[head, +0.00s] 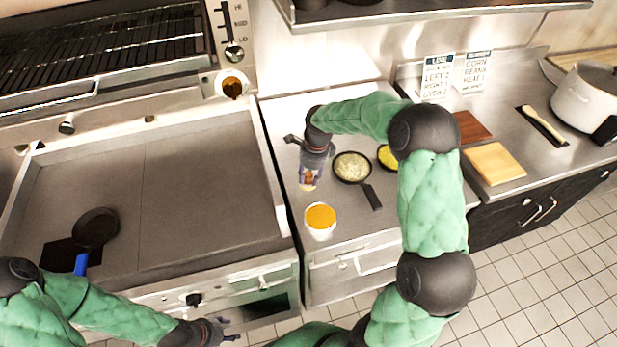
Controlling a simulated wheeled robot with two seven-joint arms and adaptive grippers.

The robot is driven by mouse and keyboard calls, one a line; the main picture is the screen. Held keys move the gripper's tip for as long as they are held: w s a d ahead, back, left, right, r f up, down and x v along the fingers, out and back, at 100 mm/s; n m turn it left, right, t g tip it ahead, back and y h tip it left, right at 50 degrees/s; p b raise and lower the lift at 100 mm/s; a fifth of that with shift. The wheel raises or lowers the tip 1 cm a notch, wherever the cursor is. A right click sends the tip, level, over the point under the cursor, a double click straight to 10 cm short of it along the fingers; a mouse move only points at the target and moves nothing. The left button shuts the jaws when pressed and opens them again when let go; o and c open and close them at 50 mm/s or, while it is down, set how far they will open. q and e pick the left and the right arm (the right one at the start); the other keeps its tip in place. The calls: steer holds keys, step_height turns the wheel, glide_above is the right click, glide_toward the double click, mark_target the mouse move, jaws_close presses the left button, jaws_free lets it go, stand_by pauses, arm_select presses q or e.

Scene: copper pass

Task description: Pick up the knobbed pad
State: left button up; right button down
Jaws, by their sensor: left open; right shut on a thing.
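I cannot make out a thing that is surely the knobbed pad; a flat black square (60,256) lies on the griddle, partly under a small black pan (96,226) with a blue handle. No knob shows on it. My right gripper (309,160) points down over the steel counter, shut on a small labelled container (308,182), its upper part hidden by the fingers. I cannot tell whether the container touches the counter. My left gripper (228,329) is open and empty, low in front of the range.
On the counter (345,225) are a white cup of orange stuff (320,220) and a small pan of pale food (352,168). A yellow-filled pan (387,157) is partly behind my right arm. Cutting boards (494,164) and a white pot (588,96) stand right. Most of the griddle (200,185) is clear.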

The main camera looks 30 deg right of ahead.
steer(key=s+a+r+p, duration=0.1)
steer(key=s+a+r, duration=0.3)
steer(key=s+r, duration=0.4)
steer(key=s, duration=0.3)
steer(key=shift+s, duration=0.3)
steer(key=shift+a, duration=0.1)
